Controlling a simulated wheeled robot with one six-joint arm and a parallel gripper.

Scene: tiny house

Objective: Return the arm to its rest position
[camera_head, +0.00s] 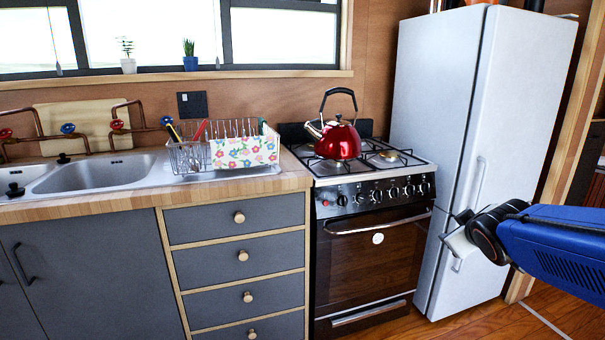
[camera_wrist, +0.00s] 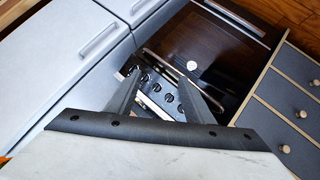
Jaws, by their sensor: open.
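My blue arm (camera_head: 560,250) reaches in from the right edge in the head view, in front of the white fridge. My gripper (camera_head: 462,217) is at its end, partly hidden by the wrist. In the wrist view my gripper (camera_wrist: 160,90) shows two dark fingers spread apart with nothing between them. Behind the fingers are the stove's knobs and oven door, well beyond them. The gripper appears to touch nothing.
The white fridge (camera_head: 480,110) stands close behind my gripper. The stove (camera_head: 372,250) bears a red kettle (camera_head: 340,141). A dish rack (camera_head: 225,150) and sink (camera_head: 95,174) are on the counter. Some wooden floor (camera_head: 470,322) shows clear at the lower right.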

